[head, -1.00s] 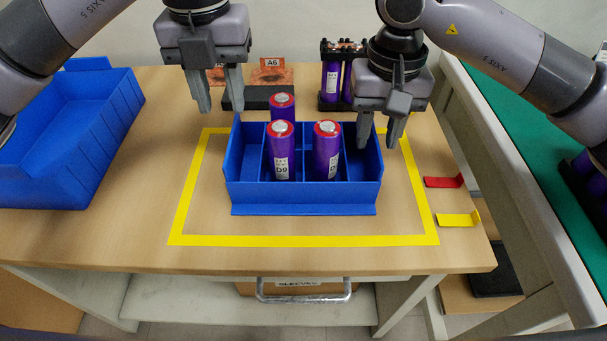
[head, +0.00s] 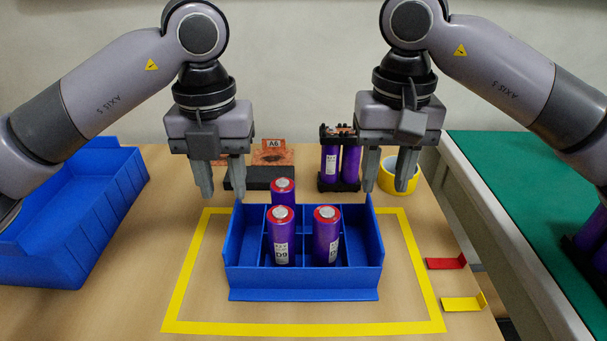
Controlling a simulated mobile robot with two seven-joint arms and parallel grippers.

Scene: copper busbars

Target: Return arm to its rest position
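My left gripper (head: 218,192) hangs above the table behind the left part of the blue divided tray, fingers apart and empty. My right gripper (head: 385,190) hangs behind the tray's right part, fingers apart and empty. Both point down. The blue divided tray (head: 302,295) sits inside a yellow tape rectangle (head: 302,328). Three purple cells with red tops stand in its middle compartments: one front left (head: 281,240), one front right (head: 326,240), and one at the back (head: 282,189), partly hidden by the front left cell. The outer compartments look empty.
A large blue bin (head: 75,225) stands at the left. Behind the tray are a dark block with copper plates (head: 273,155), a holder with purple cells (head: 340,160) and a yellow tape roll (head: 400,172). Red (head: 446,263) and yellow (head: 463,303) brackets lie at the right, near a green-topped bench (head: 520,185).

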